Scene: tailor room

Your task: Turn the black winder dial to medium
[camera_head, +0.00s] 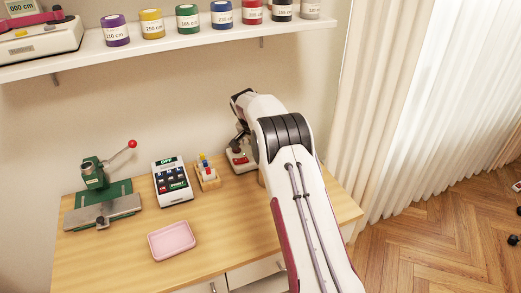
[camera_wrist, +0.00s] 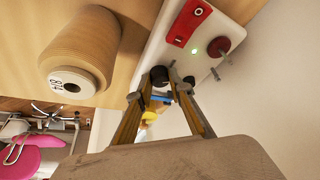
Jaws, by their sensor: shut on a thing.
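The winder (camera_head: 240,160) stands at the back right of the table, partly hidden behind my arm. In the wrist view its white body (camera_wrist: 232,12) carries a red panel (camera_wrist: 188,22), a small green light and a dark red knob (camera_wrist: 219,46). A black dial (camera_wrist: 158,77) sits between my fingertips, and my gripper (camera_wrist: 161,75) is shut on it. The dial's pointer and setting marks cannot be read. In the head view my gripper (camera_head: 241,132) is mostly hidden by my arm at the winder.
To the left are a small spool holder (camera_head: 207,174), a keypad device (camera_head: 172,182), a green press (camera_head: 102,193) and a pink tray (camera_head: 171,241). A shelf of spools (camera_head: 180,42) hangs above.

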